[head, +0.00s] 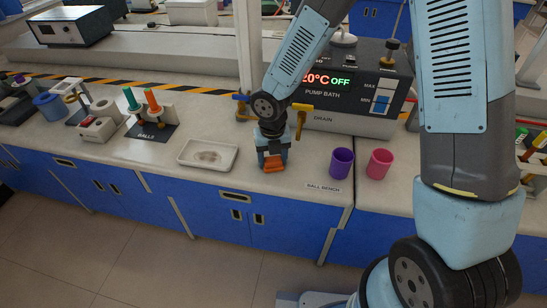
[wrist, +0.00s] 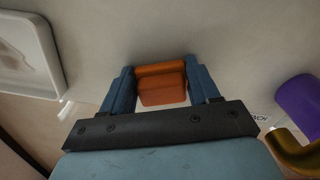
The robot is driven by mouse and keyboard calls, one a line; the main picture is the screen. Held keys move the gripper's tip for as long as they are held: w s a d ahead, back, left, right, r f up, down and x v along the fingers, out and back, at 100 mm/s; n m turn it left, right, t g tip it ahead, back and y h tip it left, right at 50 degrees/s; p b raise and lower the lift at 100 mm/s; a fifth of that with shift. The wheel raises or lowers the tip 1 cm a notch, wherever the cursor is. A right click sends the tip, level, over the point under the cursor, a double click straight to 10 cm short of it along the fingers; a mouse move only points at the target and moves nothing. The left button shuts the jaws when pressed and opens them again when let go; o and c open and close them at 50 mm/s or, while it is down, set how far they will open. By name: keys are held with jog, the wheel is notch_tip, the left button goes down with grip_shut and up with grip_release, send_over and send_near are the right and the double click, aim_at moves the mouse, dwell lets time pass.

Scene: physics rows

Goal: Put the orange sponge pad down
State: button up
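The orange sponge pad (wrist: 162,94) sits between the two blue fingers of my gripper (wrist: 161,80), with a finger against each side. In the head view my gripper (head: 272,161) points down near the bench's front edge, and the orange pad (head: 273,167) shows between its fingers. The pad is low over the pale bench top (head: 225,185). I cannot tell whether its underside touches the bench.
A shallow white tray (head: 208,154) lies left of my gripper. A purple cup (head: 341,163) and a pink cup (head: 379,164) stand to its right. The pump bath (head: 345,95) is behind. A rack with green and orange pegs (head: 150,112) stands farther left.

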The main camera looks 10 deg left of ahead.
jog(key=shift+o, duration=1.4)
jog(key=shift+s+d+f, duration=0.15)
jog(key=shift+s+f, duration=0.1)
jog(key=shift+f, duration=0.1)
jog(key=shift+w+r, duration=0.2)
jog(key=shift+r, duration=0.35)
notch_tip(320, 180, up, 12)
jog(key=w+d+r+m+t, duration=0.1)
jog(key=w+d+r+m, duration=0.1)
jog(key=d+r+m, duration=0.65)
jog(key=shift+s+d+r+m+t, duration=0.75)
jog(key=shift+s+d+r+m, duration=1.55)
jog(key=shift+d+m, duration=2.15)
jog(key=shift+s+d+r+m+t, duration=0.7)
jog(key=shift+s+d+r+m, duration=1.95)
jog(key=shift+m, duration=3.25)
jog(key=shift+s+d+r+m+t, duration=0.75)
jog(key=shift+s+d+r+m, duration=1.15)
jog(key=shift+d+m, duration=2.75)
jog(key=shift+a+m, duration=0.55)
jog(key=shift+a, duration=0.05)
